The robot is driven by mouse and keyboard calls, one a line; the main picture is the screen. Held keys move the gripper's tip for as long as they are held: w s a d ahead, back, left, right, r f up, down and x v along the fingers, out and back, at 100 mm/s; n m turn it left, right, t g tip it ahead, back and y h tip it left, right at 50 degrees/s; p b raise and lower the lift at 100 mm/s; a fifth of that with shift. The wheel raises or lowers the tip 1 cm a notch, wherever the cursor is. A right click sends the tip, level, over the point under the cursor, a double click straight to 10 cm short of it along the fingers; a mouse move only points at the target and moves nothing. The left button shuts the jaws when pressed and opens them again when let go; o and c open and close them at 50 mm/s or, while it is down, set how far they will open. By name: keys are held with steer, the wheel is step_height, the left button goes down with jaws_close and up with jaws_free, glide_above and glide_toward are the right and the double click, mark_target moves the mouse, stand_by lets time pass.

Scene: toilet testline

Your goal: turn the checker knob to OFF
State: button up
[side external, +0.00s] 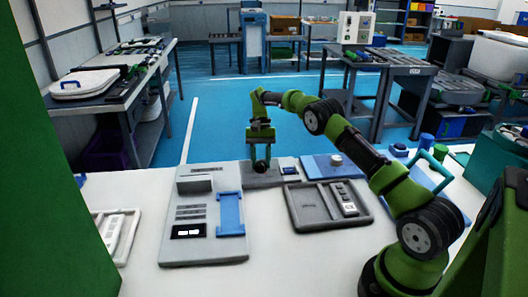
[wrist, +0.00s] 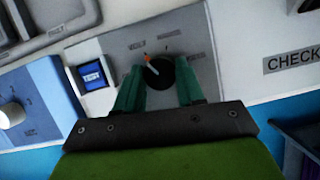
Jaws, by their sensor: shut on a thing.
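The checker knob (wrist: 159,72) is round and black with an orange pointer mark, on a grey panel (wrist: 200,62). In the wrist view the mark points up and slightly left. Small labels ring the knob, too blurred to read surely. My gripper (wrist: 159,84) has its two teal fingers on either side of the knob and is shut on it. In the side view my gripper (side external: 261,158) reaches down to the panel (side external: 262,182) at the table's far edge; the fingers largely hide the knob there. A "CHECK" label (wrist: 291,61) lies at the right of the wrist view.
A small blue display (wrist: 93,77) sits left of the knob. A blue panel with a white knob (side external: 335,160) stands to the right. A grey tray (side external: 300,214) and a grey fixture with a blue holder (side external: 180,246) lie nearer. The white table (side external: 300,265) is clear in front.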

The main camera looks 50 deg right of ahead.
mark_target(265, 165)
steer(key=n+h, duration=0.1)
steer(key=n, duration=0.1)
steer(key=n+g+h, duration=0.1)
steer(key=n, duration=0.2)
steer(key=shift+w+a+n, duration=0.1)
steer(key=shift+n, duration=0.2)
steer(key=shift+a+n+g+h, duration=0.15)
steer(key=shift+n+h, duration=0.25)
steer(key=shift+n, duration=0.75)
steer(key=shift+d+n+g+h, duration=0.15)
steer(key=shift+n+h, duration=0.25)
steer(key=shift+n, duration=0.75)
steer(key=shift+a, duration=0.1)
steer(key=o, duration=1)
step_height(265, 165, up, 4)
steer(key=shift+f, duration=0.15)
steer(key=s+a, duration=0.1)
steer(key=s, duration=0.4)
steer(key=s+a, duration=0.2)
steer(key=s, duration=0.3)
steer(key=s+a+r, duration=0.1)
steer(key=s+a, duration=0.1)
steer(key=s, duration=0.3)
steer(key=shift+r, duration=0.1)
